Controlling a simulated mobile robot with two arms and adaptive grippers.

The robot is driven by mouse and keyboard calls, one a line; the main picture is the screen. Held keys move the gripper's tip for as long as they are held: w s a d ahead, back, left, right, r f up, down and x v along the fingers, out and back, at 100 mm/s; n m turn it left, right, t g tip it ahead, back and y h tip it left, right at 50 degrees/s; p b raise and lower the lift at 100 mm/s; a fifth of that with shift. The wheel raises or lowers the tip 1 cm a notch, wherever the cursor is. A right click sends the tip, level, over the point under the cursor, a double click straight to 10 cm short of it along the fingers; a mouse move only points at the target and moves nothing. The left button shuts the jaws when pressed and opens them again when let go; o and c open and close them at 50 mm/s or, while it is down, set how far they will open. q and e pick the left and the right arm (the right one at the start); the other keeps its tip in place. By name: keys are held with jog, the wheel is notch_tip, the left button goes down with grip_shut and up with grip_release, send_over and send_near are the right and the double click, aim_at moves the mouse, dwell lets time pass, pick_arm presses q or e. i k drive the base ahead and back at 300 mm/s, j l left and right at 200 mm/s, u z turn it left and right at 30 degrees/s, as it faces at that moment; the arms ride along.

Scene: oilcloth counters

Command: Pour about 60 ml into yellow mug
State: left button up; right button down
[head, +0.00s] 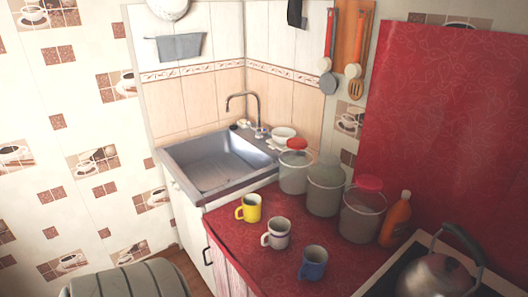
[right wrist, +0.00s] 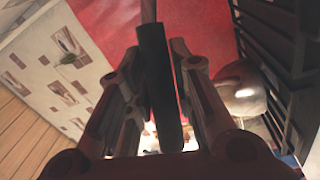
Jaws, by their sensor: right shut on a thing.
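The yellow mug (head: 249,207) stands upright on the red counter (head: 228,236), near its left edge; I cannot see its inside clearly. A white mug (head: 276,233) and a blue mug (head: 313,262) stand nearer me. In the right wrist view my right gripper (right wrist: 156,62) is shut on a long dark bar (right wrist: 160,95); what this bar belongs to is unclear. A metal kettle (head: 438,277) with an arched handle is at the lower right of the head view. Neither gripper shows in the head view, so its distance from the yellow mug cannot be told.
Several clear canisters, including a red-lidded one (head: 362,212), stand behind the mugs, beside an orange bottle (head: 396,219). A metal sink (head: 218,164) lies beyond the counter. Utensils hang on the wall. Bare counter shows around the mugs. A dark rack (right wrist: 289,62) is at the wrist view's right.

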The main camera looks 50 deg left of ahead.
aim_at(251, 207)
jog(key=u, duration=1.8)
